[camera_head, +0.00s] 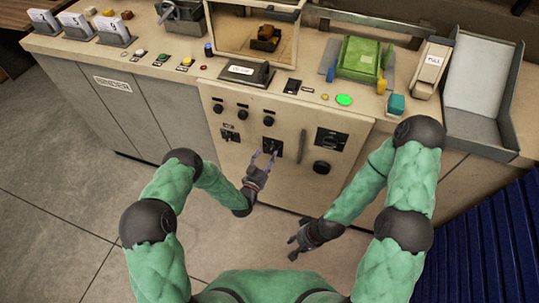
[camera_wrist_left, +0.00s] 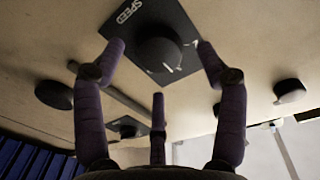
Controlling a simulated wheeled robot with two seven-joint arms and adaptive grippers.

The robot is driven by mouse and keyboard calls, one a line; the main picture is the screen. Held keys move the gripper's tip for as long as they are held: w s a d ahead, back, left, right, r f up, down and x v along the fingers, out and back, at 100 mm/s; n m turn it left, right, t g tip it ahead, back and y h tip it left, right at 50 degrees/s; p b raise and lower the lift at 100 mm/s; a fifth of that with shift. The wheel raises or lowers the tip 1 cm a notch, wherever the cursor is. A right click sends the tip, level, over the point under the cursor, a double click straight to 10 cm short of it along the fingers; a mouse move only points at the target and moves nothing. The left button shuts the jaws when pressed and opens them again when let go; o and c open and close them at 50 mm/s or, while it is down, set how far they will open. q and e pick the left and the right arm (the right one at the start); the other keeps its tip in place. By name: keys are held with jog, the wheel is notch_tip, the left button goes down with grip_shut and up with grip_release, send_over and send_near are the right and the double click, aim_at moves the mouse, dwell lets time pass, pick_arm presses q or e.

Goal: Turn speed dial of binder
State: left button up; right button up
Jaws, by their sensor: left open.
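The speed dial (camera_wrist_left: 158,52) is a round black knob with a white mark on a black plate (camera_wrist_left: 128,15) lettered SPEED. It is on the cream front panel and shows partly behind my fingers in the head view (camera_head: 272,147). My left gripper (camera_head: 264,158) is in front of it, fingers spread. In the left wrist view two fingers (camera_wrist_left: 160,48) stand on either side of the knob and a third is below it. I cannot tell whether any finger touches the knob. My right gripper (camera_head: 294,247) hangs lower, away from the panel; its fingers are too small to judge.
Other black knobs (camera_head: 322,167) and a vertical handle (camera_head: 303,144) are on the same panel. The counter above carries a green binder machine (camera_head: 358,58), a lit green button (camera_head: 344,100) and a grey tray (camera_head: 481,80). Open floor lies in front at left.

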aim_at(272, 150)
pick_arm(q)
jog(key=shift+x, duration=1.2)
jog(key=c, duration=1.2)
jog(key=shift+o, duration=0.2)
jog(key=shift+b, duration=0.3)
jog(key=n+b, duration=0.3)
jog(key=n, duration=0.2)
jog(key=shift+f, duration=0.1)
jog(key=n+b, duration=0.1)
jog(key=n, duration=0.2)
jog(key=shift+n+t+b, duration=0.4)
jog(key=shift+n+b, duration=0.6)
jog(key=shift+n, duration=1.1)
jog(key=shift+y, duration=0.3)
